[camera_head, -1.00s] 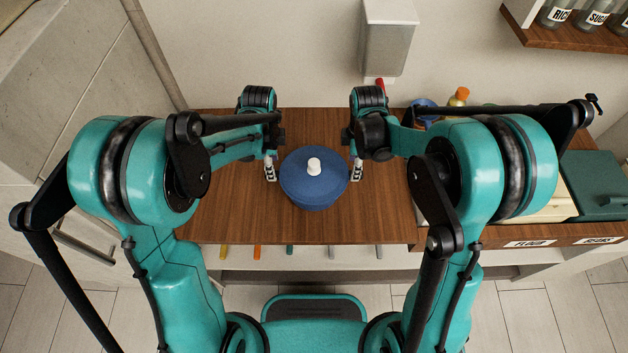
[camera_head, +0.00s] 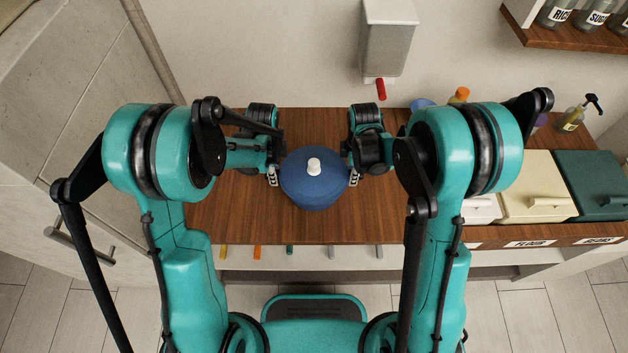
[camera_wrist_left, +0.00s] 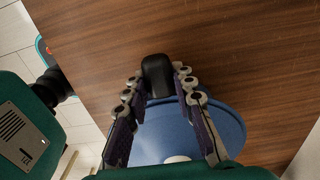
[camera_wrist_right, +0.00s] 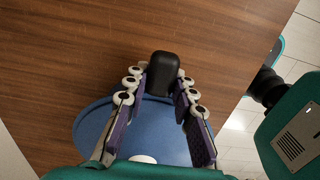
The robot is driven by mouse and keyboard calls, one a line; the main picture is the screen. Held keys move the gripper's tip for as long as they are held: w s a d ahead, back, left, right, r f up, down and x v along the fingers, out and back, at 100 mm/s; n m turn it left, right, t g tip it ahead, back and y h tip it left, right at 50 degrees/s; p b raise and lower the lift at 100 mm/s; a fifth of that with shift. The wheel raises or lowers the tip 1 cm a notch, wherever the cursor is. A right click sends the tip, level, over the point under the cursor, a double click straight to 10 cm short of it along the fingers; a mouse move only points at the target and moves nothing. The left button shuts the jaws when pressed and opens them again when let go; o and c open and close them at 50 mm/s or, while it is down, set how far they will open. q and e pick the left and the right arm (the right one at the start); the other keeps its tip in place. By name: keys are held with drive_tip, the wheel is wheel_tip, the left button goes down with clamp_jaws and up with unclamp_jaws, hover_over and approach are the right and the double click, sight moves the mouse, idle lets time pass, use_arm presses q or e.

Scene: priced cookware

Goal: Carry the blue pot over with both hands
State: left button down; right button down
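A blue pot (camera_head: 314,192) with a blue lid and white knob stands upright on the wooden counter between my grippers. My left gripper (camera_head: 272,175) is at the pot's left side and my right gripper (camera_head: 353,174) at its right side. In the left wrist view, the open fingers lie on either side of a black side handle (camera_wrist_left: 157,78). In the right wrist view, the open fingers likewise flank the other black handle (camera_wrist_right: 163,74). Small gaps show beside both handles; whether any finger touches is unclear. The head view hides both handles.
The wooden counter (camera_head: 235,215) is bare left of and in front of the pot. Cream (camera_head: 533,190) and green (camera_head: 592,183) lidded bins stand at the right, with bottles behind them. A grey wall dispenser (camera_head: 388,40) hangs behind the pot.

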use_arm(q)
drive_tip(key=shift+r, duration=0.15)
use_arm(e)
drive_tip(key=shift+r, duration=0.15)
